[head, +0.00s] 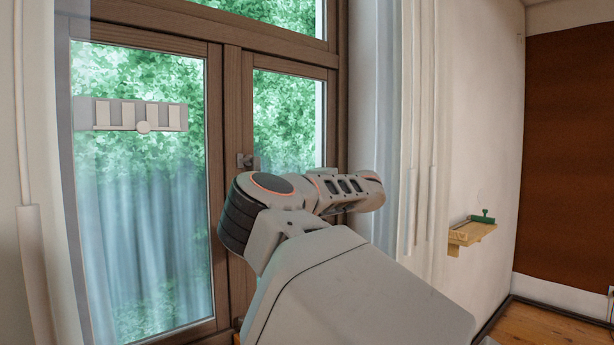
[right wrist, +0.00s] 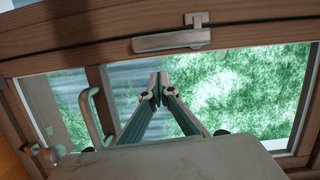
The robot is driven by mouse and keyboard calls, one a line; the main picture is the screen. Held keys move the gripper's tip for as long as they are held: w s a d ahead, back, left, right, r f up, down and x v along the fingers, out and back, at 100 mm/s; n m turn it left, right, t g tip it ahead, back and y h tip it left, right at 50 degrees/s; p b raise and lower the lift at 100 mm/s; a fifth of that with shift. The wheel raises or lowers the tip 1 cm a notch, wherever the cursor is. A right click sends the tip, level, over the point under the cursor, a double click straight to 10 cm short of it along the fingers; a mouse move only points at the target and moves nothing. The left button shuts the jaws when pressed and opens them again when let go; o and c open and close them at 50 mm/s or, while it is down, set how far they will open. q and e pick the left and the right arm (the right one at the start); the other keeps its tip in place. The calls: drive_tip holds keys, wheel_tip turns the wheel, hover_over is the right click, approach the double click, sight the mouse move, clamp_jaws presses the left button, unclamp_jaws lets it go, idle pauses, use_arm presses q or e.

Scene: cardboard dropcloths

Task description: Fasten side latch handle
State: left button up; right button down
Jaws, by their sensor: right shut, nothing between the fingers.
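In the head view a small grey latch (head: 246,160) sits on the brown middle post of the window. In the right wrist view a metal latch handle (right wrist: 172,40) lies along a brown frame bar, with its mount above its right end. A curved pull handle (right wrist: 96,117) stands at the left, and a small catch (right wrist: 45,155) is at the lower left. My right gripper (right wrist: 158,84) is shut and empty, its tips in front of the pane below the latch handle, apparently apart from it. In the head view my right arm hides its fingers. My left gripper is not seen.
The brown window frame (head: 231,110) holds glass panes with foliage behind. A grey plate-like thing (head: 135,115) shows at the left pane. Pale curtains (head: 372,90) hang right of the frame. A small wooden shelf (head: 470,234) with a green item juts from the right wall.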

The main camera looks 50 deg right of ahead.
drive_tip(key=s+p, duration=0.1)
drive_tip(key=s, duration=0.9)
drive_tip(key=shift+d, duration=0.4)
